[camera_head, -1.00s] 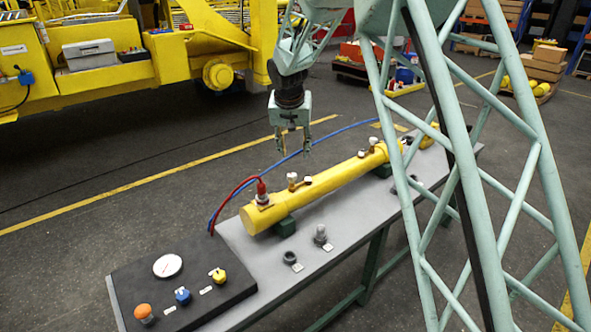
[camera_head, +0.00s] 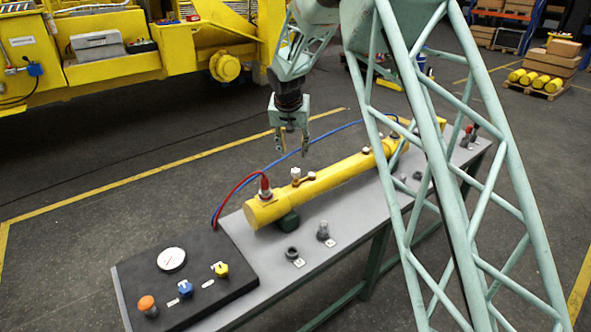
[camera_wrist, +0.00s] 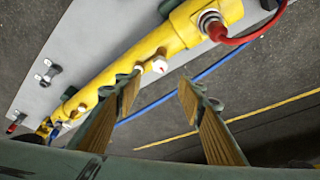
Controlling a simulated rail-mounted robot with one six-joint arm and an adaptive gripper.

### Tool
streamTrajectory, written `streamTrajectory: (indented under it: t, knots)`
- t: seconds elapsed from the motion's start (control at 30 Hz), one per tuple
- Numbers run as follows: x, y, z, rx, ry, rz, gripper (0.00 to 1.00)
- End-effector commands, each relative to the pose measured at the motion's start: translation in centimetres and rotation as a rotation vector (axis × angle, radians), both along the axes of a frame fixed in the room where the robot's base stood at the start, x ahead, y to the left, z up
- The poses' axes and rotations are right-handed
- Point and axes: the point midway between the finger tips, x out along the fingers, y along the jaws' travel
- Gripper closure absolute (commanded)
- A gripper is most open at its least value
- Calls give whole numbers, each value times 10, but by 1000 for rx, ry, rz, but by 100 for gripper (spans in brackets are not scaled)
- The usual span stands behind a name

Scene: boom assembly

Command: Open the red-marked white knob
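A yellow cylinder (camera_head: 335,171) lies on the grey bench, with small knobs and fittings along its top. A white knob (camera_head: 296,174) stands on it to the right of the red hose fitting. In the wrist view the white knob (camera_wrist: 160,66) shows a small red mark on its face. My gripper (camera_head: 292,148) is open and empty, its fingers pointing down above the cylinder near this knob. In the wrist view the two fingers (camera_wrist: 158,88) are spread wide, with the knob beyond the gap between their tips. The fingers do not appear to touch it.
A red hose (camera_head: 240,184) and a blue hose (camera_head: 275,160) run by the cylinder's left end. A black panel (camera_head: 200,262) with a gauge and buttons covers the bench's left end. Small fittings (camera_head: 323,231) stand on the bench (camera_head: 350,225) in front of the cylinder.

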Motion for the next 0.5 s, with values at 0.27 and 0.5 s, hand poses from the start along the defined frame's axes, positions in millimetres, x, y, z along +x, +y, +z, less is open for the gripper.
streamTrajectory:
  t: [0.27,0.5]
  knots:
    - [6,-1,-16,-1,2,0,64]
    - [15,-2,-38,-1,2,0,64]
